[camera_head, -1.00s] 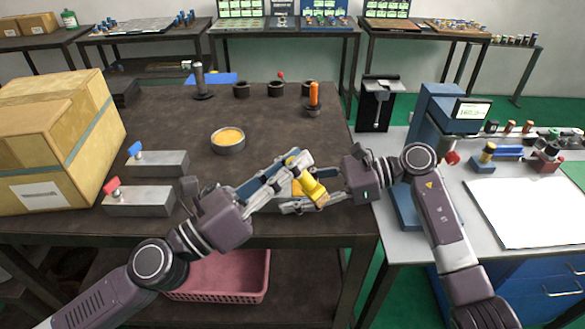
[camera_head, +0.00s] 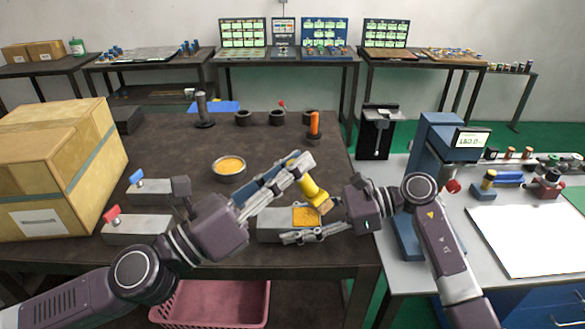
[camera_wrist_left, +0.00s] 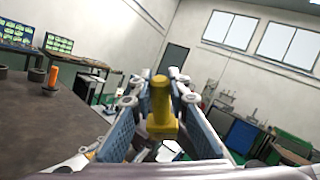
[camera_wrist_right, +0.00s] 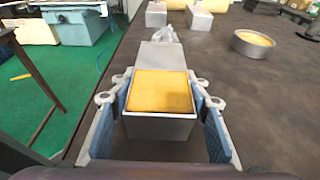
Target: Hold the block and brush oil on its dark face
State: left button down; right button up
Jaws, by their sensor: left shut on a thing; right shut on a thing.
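My right gripper (camera_head: 318,236) is shut on a grey block (camera_wrist_right: 160,126), fingers on opposite sides. The block's upward face (camera_wrist_right: 160,91) is an even orange-yellow, with no dark area visible; it also shows in the head view (camera_head: 306,216). My left gripper (camera_head: 306,170) is shut on a yellow-handled brush (camera_head: 312,192), which also shows in the left wrist view (camera_wrist_left: 162,105). The brush tilts downward, its lower end near the face's right edge in the head view; contact cannot be told. A round dish (camera_head: 229,178) with yellow-orange contents stands behind on the dark table.
Grey metal blocks with a blue handle (camera_head: 137,174) and a red handle (camera_head: 112,211) lie at left, beside a large cardboard box (camera_head: 60,165). A blue machine (camera_head: 438,150) stands right. The dark table (camera_head: 180,140) is bare around the dish.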

jog(key=shift+f, duration=0.15)
dwell(0.3)
pick_arm(q)
jog(key=w+d+r+m, duration=0.2)
jog(key=w+r+m, duration=0.2)
jog(key=shift+y, duration=0.4)
jog(key=shift+s+a+f, duration=0.1)
jog(key=shift+f, duration=1.15)
jog(key=shift+s+a+f, duration=0.1)
jog(key=shift+f, duration=1.1)
